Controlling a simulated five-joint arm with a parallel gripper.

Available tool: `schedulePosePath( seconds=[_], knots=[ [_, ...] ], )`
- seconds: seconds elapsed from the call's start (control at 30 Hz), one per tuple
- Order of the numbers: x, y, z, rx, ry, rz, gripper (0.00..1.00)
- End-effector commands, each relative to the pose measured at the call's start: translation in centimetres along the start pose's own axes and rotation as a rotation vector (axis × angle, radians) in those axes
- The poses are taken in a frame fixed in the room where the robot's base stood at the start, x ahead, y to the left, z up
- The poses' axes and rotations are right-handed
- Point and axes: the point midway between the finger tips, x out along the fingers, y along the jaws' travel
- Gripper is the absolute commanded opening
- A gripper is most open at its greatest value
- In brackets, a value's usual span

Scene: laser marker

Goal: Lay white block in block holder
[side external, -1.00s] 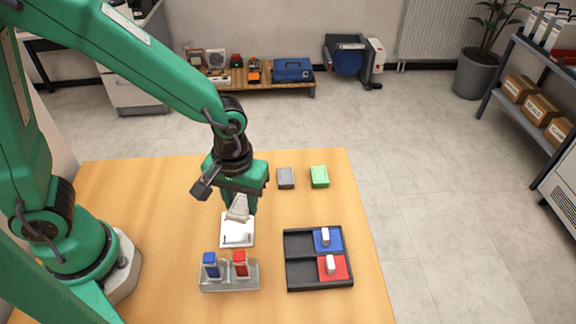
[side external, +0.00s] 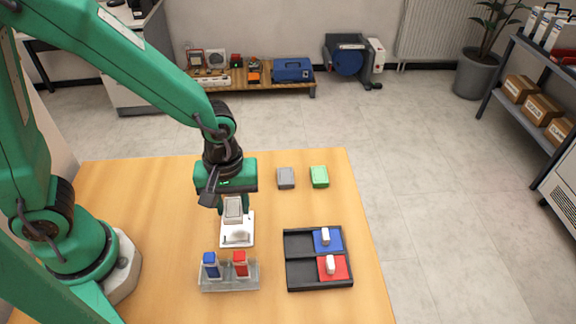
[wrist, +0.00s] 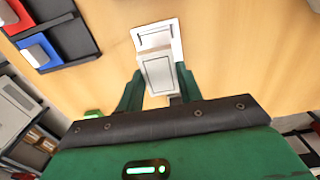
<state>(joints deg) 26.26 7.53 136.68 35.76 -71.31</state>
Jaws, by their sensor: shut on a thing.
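The white block (side external: 233,207) is pinched in my gripper (side external: 233,207). In the wrist view the block (wrist: 158,74) sits between the two green fingers of my gripper (wrist: 158,85). The white block holder (side external: 237,238) lies flat on the table under and in front of my gripper. In the wrist view the holder (wrist: 175,30) shows beyond the block, which covers part of it. The block appears above the rear part of the holder; I cannot tell if they touch.
A clear stand (side external: 229,287) with a blue and a red piece is in front of the holder. A black tray (side external: 300,256) with blue and red blocks is to the right. A grey block (side external: 286,178) and a green block (side external: 319,176) lie behind.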

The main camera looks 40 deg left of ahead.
Motion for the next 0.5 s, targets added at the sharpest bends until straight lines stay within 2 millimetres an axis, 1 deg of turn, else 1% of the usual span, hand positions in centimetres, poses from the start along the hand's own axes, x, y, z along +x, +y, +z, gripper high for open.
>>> schedulePosePath(
  seconds=[0.5],
  knots=[
    [3.2,-0.1,0.0,0.001,-0.001,-0.004,0.13]
  ],
)
